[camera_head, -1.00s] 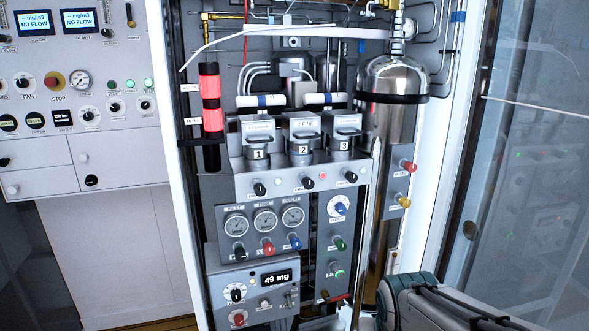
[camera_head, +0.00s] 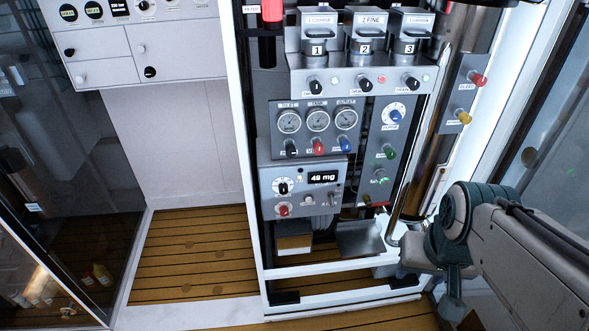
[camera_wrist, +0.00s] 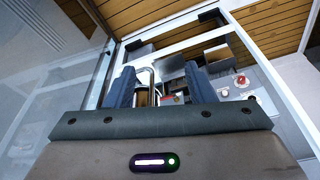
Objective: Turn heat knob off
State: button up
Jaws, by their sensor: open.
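The fill panel's lower control box (camera_head: 330,205) has a "49 mg" display, a white dial with a black knob (camera_head: 283,187), a red knob (camera_head: 284,210) and smaller knobs. The labels are too small to read, so I cannot tell which knob is heat. In the wrist view, a red knob (camera_wrist: 241,79) and a white dial (camera_wrist: 252,101) show at the right, past the fingers. My gripper (camera_wrist: 160,68) is open and empty, its two blue fingers apart. In the head view my arm is at lower right, apart from the box; the fingertips are not clear there.
Gauges (camera_head: 318,120) with several knobs sit above the box. A side strip (camera_head: 380,155) holds a blue-marked dial and green knobs. A steel cylinder (camera_head: 450,110) and the white cabinet frame (camera_head: 340,299) stand near my arm. A glass door (camera_head: 545,190) is at the right.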

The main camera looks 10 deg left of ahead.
aim_at(282, 187)
jog(key=z, duration=1.1)
jog(key=i, duration=0.45)
jog(key=u, duration=2.3)
